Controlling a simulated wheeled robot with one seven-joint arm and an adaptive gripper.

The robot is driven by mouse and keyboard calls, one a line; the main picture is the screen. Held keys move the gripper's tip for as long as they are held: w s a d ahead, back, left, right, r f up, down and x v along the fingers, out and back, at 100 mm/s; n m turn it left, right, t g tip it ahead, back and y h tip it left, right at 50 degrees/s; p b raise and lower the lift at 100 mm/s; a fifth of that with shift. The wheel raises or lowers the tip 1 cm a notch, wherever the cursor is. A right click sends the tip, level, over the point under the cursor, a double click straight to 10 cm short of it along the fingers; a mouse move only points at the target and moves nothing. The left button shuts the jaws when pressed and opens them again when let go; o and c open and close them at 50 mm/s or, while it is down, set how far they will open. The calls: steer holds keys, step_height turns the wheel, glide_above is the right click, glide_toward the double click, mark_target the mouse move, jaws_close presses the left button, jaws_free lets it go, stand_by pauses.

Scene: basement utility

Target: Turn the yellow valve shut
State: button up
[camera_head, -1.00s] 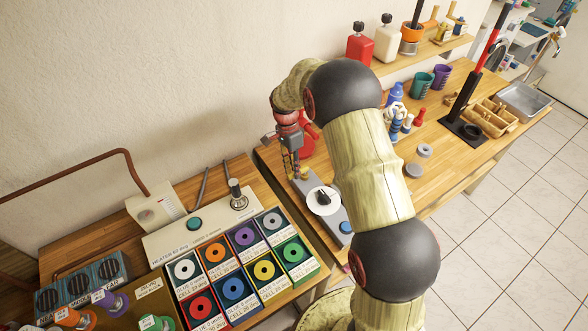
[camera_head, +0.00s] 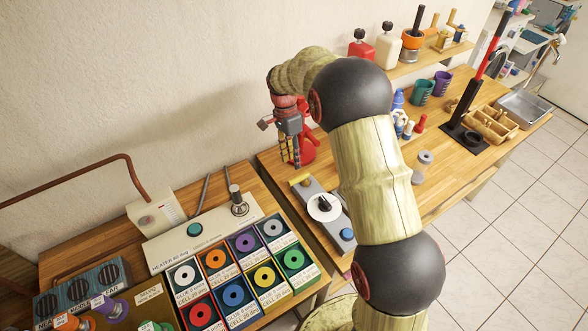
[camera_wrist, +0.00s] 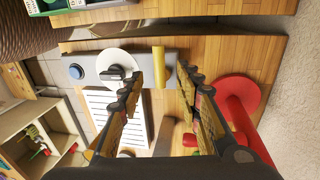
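The yellow valve handle (camera_head: 299,180) is a short bar at the far end of a narrow grey panel (camera_head: 312,189). In the wrist view the yellow handle (camera_wrist: 158,66) lies across the panel. The panel also carries a white dial with a black knob (camera_head: 323,205) and a blue button (camera_head: 347,234). My gripper (camera_head: 293,160) points down just beyond the handle in the head view. In the wrist view my gripper (camera_wrist: 160,85) has its fingers apart, with the handle showing between them and nothing held. Whether the fingers touch it cannot be told.
A red object (camera_wrist: 237,100) stands on the bench close to my right finger; it also shows behind my gripper in the head view (camera_head: 307,148). The wall is close behind. A heater with coloured cells (camera_head: 234,262) is on the left bench.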

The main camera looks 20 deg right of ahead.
steer(key=shift+w+r, duration=0.2)
steer(key=shift+r, duration=0.8)
steer(key=shift+w+r, duration=0.15)
steer(key=shift+r, duration=0.85)
steer(key=s+a+r+n+t+b, duration=0.1)
steer(key=s+n, duration=0.4)
steer(key=s, duration=0.6)
steer(key=s+a+r+n+t+b, duration=0.2)
steer(key=s+r+n+t+b, duration=0.2)
steer(key=s, duration=0.6)
steer(key=s+a+r+n+t+b, duration=0.2)
steer(key=s+n+b, duration=0.2)
steer(key=s+n, duration=0.3)
steer(key=s, duration=0.4)
steer(key=shift+s+a+r+t+b, duration=0.25)
steer(key=shift+s+r+t+b, duration=0.1)
steer(key=shift+t+b, duration=0.05)
